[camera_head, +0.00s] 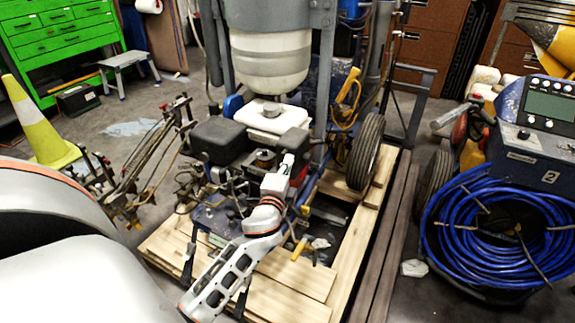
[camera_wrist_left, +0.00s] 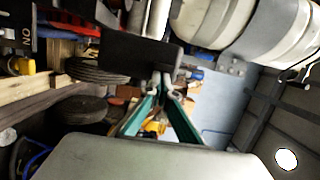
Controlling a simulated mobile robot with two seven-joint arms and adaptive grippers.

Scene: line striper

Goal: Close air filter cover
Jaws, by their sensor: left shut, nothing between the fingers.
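The line striper's engine stands on the wooden pallet, with a white fuel tank (camera_head: 270,117) on top. A dark box-shaped part (camera_head: 293,143) is right of the tank, and a larger black box (camera_head: 218,138) is left of it. I cannot tell for certain which is the air filter cover, or how far it is open. My right gripper is not in view.
A white hopper (camera_head: 270,60) hangs above the engine. A wheel (camera_head: 366,152) stands at its right. Thin metal arms and hoses crowd the left. A blue hose coil (camera_head: 500,232) and a yellow-green cone (camera_head: 38,125) stand on the floor at either side.

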